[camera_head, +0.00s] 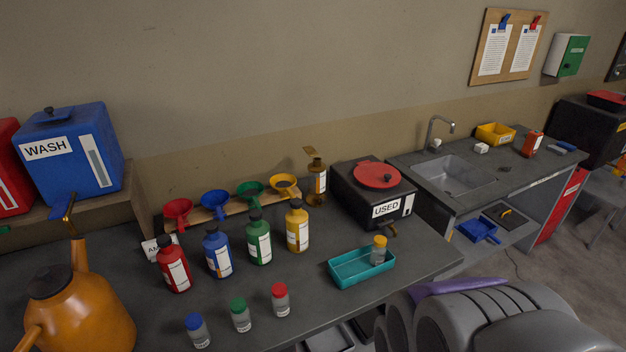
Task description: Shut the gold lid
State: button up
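A small brass-coloured can (316,192) with a white label stands at the back of the bench, right of the funnels. Its flat gold lid (310,150) stands raised and tilted above the dark neck, apart from the rim. Grey rounded parts of my own body fill the lower right, well away from both flaps.
Red, blue, green and yellow bottles (259,242) stand before a rack of funnels (250,188). The black USED box (350,200) is close right of the brass can. A teal tray (345,271) and several small capped jars (241,317) are nearer. A sink (455,178) is right.

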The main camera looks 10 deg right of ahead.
aim_at(310, 150)
jog(key=i+l, duration=0.15)
jog(key=l, duration=0.25)
jog(key=i+l+u, duration=0.1)
jog(key=l, duration=0.3)
jog(key=i+l, duration=0.2)
jog(key=l, duration=0.2)
jog(key=i+l, duration=0.15)
jog(key=l, duration=0.25)
jog(key=u, duration=0.05)
